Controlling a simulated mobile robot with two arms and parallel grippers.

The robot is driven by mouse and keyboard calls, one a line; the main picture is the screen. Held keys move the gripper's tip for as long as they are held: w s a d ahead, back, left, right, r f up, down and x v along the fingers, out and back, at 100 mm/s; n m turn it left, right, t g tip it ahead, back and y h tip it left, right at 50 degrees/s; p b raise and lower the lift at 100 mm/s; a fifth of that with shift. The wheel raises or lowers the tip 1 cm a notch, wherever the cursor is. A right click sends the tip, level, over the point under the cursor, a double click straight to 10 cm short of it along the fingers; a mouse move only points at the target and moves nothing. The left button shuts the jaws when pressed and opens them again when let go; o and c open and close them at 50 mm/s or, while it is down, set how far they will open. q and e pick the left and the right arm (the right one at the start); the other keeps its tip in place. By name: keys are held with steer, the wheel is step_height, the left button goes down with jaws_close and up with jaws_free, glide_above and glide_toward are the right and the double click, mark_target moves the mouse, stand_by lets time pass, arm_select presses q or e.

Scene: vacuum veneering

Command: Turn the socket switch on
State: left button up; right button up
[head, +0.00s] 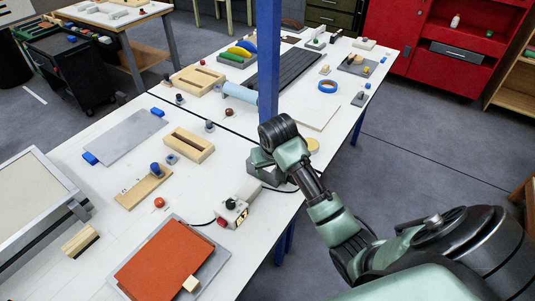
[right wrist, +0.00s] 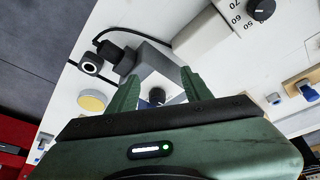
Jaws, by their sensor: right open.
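My right gripper (right wrist: 160,88) is open, with one green finger on each side of the knob. Whether the fingers touch the box or knob I cannot tell. In the head view my right gripper (head: 262,160) is over the socket at the table's right edge and hides most of it. The switch's state cannot be read. My left gripper is not in view.
A pale control box (head: 233,210) with a dial stands close to the socket, and a cable runs on the table. A blue post (head: 269,60) rises behind my right gripper. A yellow disc (head: 313,145) lies near the socket. An orange sheet (head: 165,260) lies at the front.

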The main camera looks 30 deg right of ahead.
steer(key=w+d+r+m, duration=0.1)
steer(key=w+d+r, duration=0.2)
steer(key=w+r, duration=0.1)
steer(key=p+x, duration=0.2)
steer(key=x, duration=0.5)
steer(key=shift+w+a+f, duration=0.15)
steer(key=shift+w+f, duration=0.1)
jaws_close()
